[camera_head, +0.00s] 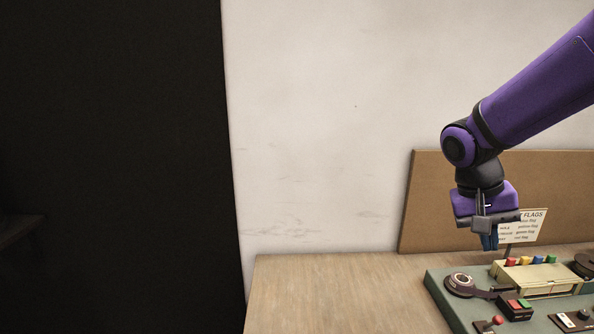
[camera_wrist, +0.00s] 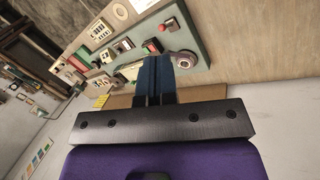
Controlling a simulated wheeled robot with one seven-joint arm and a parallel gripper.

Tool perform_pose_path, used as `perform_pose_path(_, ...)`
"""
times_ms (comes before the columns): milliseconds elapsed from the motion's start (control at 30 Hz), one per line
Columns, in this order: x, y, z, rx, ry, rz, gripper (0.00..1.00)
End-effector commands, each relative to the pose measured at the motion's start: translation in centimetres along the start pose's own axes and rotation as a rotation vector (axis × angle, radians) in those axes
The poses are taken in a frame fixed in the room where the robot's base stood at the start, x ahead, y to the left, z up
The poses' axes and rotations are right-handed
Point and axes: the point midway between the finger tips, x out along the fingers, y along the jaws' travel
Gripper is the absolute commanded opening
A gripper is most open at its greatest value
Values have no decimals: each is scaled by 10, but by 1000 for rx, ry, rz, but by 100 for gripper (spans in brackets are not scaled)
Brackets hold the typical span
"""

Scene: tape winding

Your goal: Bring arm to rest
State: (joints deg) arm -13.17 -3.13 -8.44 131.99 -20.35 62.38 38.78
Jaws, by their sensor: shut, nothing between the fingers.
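My purple arm reaches in from the right in the head view. My gripper (camera_head: 489,242) hangs above the back left part of the green tape-winding panel (camera_head: 438,284), its fingers pointing down. In the wrist view its blue fingers (camera_wrist: 155,62) lie close together, shut with nothing held. The fingertips appear apart from the panel. A white flags sign (camera_head: 530,229) stands just behind and to the right of the fingers and is partly covered by my gripper.
The panel bears a dark reel (camera_head: 461,281), a cream flag box (camera_head: 540,277) with several coloured flags, and a red-and-green button block (camera_head: 515,306). A brown board (camera_head: 425,190) leans on the wall behind. The wooden table (camera_head: 330,290) is bare at left.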

Motion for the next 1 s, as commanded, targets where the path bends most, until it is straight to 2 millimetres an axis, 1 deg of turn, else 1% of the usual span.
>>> perform_pose_path(33, -8, 7, 9, -12, 21, -40, 0)
perform_pose_path(100, -17, 13, 20, -39, 50, -94, 0)
perform_pose_path(300, -40, 30, 53, -115, 153, -229, 0)
perform_pose_path(500, -58, 45, 88, -190, 284, -335, 0)
perform_pose_path(700, -71, 54, 120, -259, 425, -402, 0)
perform_pose_path(833, -75, 56, 134, -288, 488, -422, 0)
perform_pose_path(1000, -76, 57, 140, -305, 523, -430, 0)
